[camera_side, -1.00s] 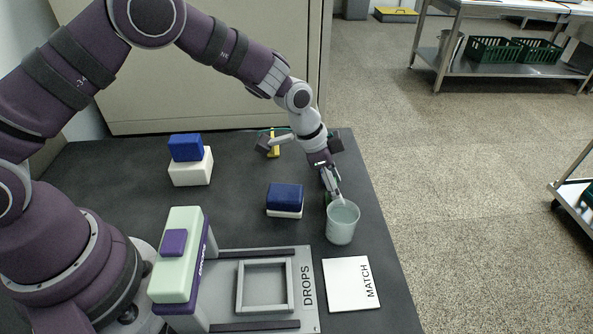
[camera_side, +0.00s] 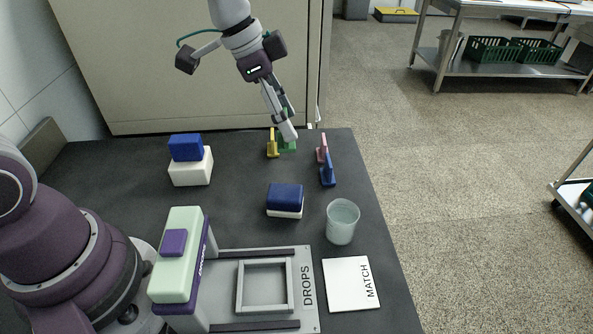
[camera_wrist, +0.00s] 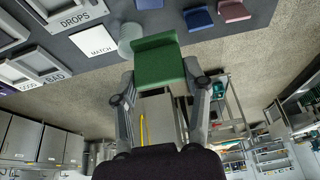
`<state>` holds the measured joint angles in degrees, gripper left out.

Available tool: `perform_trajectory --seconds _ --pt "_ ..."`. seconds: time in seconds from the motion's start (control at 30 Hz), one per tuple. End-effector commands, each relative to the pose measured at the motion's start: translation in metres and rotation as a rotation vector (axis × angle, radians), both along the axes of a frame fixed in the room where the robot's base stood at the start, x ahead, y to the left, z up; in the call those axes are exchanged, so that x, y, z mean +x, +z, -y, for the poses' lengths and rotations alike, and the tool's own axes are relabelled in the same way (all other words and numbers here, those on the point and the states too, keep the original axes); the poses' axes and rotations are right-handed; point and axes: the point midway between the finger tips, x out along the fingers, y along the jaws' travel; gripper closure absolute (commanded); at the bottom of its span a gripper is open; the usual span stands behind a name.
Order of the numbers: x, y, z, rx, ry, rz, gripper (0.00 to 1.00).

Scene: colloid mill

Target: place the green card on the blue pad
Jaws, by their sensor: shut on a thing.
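My gripper (camera_side: 287,134) is at the back of the dark table, pointing down and tilted. It is shut on the green card (camera_side: 289,146), which shows large between the fingers in the wrist view (camera_wrist: 158,62). The card is beside the yellow card (camera_side: 272,144); I cannot tell whether it touches the table. Two blue-topped things could be the blue pad: a blue block (camera_side: 185,147) on a white box at the left, and a blue slab (camera_side: 285,196) on a white base mid-table. Nothing lies on either.
A pink card (camera_side: 321,150) and a blue card (camera_side: 328,171) stand right of my gripper. A cup (camera_side: 342,222) and a white MATCH sheet (camera_side: 350,283) are at the right edge. A grey DROPS frame (camera_side: 265,286) is at the front. The table between the blue-topped things is clear.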

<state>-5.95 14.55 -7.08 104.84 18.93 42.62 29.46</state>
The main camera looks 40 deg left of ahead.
Motion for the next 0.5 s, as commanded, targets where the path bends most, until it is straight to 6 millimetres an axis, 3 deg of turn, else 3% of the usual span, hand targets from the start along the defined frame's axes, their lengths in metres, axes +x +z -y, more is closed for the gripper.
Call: perform_trajectory --seconds 0.2,0.5 --pt "-0.005 -0.045 -0.002 0.0 0.003 -0.009 0.72" --pt "-0.004 -0.096 -0.002 0.001 0.003 -0.005 0.72"
